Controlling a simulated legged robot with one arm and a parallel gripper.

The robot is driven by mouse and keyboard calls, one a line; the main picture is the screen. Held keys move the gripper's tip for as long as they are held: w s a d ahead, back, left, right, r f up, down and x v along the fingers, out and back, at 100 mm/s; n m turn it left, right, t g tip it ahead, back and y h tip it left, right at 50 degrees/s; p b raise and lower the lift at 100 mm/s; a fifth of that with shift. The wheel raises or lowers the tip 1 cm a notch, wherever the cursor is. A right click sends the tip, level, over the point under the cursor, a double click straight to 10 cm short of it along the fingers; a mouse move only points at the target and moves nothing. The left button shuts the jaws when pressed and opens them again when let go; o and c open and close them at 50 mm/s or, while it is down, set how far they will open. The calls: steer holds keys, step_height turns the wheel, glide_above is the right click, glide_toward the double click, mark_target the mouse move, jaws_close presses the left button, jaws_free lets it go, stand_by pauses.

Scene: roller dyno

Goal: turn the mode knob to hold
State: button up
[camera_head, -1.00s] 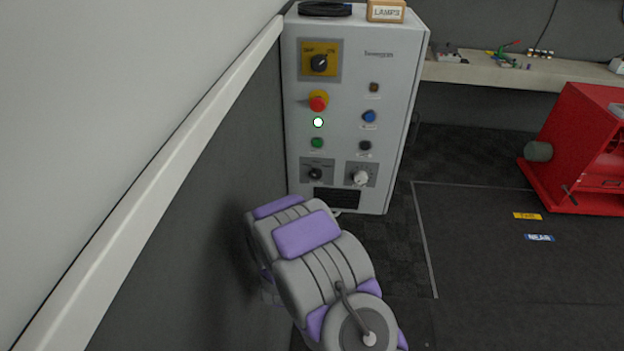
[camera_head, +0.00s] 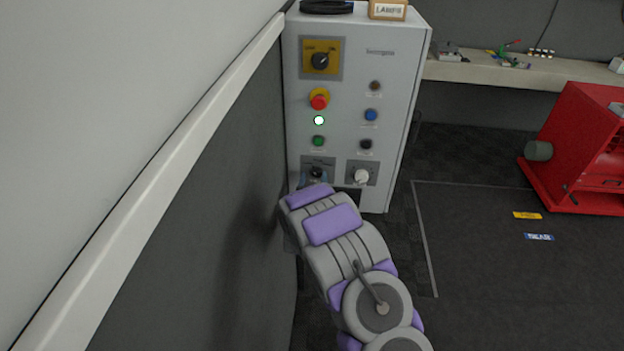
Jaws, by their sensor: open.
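The grey control cabinet (camera_head: 385,60) stands against the wall. Low on its front, at left, is a black knob (camera_head: 316,172) on a dark plate, likely the mode knob; its lettering and setting are too small to read. My arm reaches up from below, and its purple-padded links cover the area just below this knob. My gripper (camera_head: 316,180) is mostly hidden behind them; small bluish parts show at the knob's lower edge, apart from each other. It looks open, and I cannot tell whether it touches the knob.
A pale dial (camera_head: 361,176) sits right of the black knob. Above are a red emergency button (camera_head: 319,101), a lit white lamp (camera_head: 319,120), a green button (camera_head: 319,141) and a yellow-plated switch (camera_head: 320,61). A wall panel (camera_head: 215,190) runs close at left.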

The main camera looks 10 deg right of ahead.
steer(key=shift+w+d, duration=0.25)
steer(key=shift+d, duration=0.5)
steer(key=shift+a, duration=0.55)
steer(key=c, duration=0.4)
steer(key=shift+d, duration=0.25)
steer(key=c, duration=0.5)
steer(key=shift+c, duration=0.7)
